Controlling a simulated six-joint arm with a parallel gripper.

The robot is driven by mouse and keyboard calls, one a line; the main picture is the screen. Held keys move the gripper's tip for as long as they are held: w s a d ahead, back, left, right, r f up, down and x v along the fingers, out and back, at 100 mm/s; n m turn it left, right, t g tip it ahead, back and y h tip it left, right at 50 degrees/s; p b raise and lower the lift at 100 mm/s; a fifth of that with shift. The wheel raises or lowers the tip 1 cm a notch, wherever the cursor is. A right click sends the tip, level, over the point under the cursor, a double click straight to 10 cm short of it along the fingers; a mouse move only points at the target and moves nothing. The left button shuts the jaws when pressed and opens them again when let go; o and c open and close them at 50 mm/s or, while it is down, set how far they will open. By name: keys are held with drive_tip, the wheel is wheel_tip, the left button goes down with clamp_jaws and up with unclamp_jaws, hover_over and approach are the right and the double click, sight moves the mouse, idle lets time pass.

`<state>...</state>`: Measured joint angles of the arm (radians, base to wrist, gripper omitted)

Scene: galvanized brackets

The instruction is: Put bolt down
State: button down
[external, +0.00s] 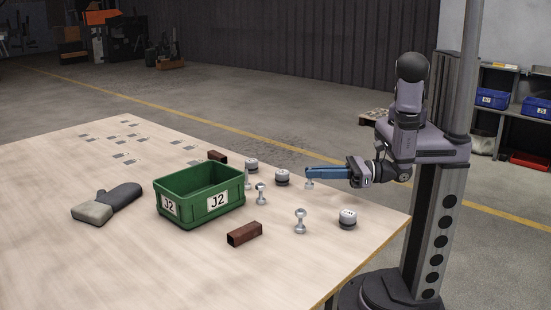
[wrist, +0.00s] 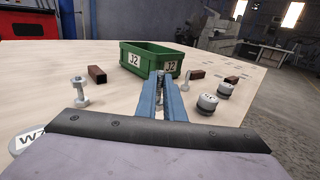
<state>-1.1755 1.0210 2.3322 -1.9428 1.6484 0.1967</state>
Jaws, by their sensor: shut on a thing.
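My gripper (external: 309,173) reaches in from the right over the table, its blue fingers shut on a silver bolt (external: 309,184). In the wrist view the held bolt (wrist: 160,82) shows between the fingertips, largely hidden by them. I cannot tell whether its lower end touches the table. Other bolts stand upright on the table: one (external: 300,222) nearer the front, one (external: 261,194) beside the green bin, and one (external: 247,178) partly hidden at the bin's right corner. The front one also shows left of the fingers in the wrist view (wrist: 79,92).
A green bin (external: 211,208) marked J2 stands left of my gripper. Round labelled weights (external: 282,178) (external: 348,218) and brown tube pieces (external: 245,235) (external: 217,157) lie around it. A grey glove (external: 107,203) and several flat brackets (external: 125,156) lie farther left. The front left table is clear.

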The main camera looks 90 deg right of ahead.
drive_tip(key=shift+f, duration=0.3)
drive_tip(key=shift+f, duration=1.75)
drive_tip(key=shift+f, duration=0.15)
drive_tip(key=c, duration=1.9)
unclamp_jaws()
drive_tip(key=shift+o, duration=0.2)
drive_tip(key=shift+f, duration=0.1)
drive_tip(key=shift+s+b, duration=0.3)
drive_tip(key=shift+s, duration=0.15)
drive_tip(key=shift+o, duration=0.3)
drive_tip(key=shift+s+d+r+b, duration=0.1)
drive_tip(key=shift+s+b, duration=0.1)
drive_tip(key=shift+s, duration=0.85)
drive_tip(key=shift+s+a+r+b, duration=0.1)
drive_tip(key=shift+s+b, duration=0.1)
drive_tip(key=shift+s, duration=0.9)
drive_tip(key=shift+s+d+r+b, duration=0.1)
drive_tip(key=shift+s+b, duration=0.1)
drive_tip(key=shift+s, duration=0.85)
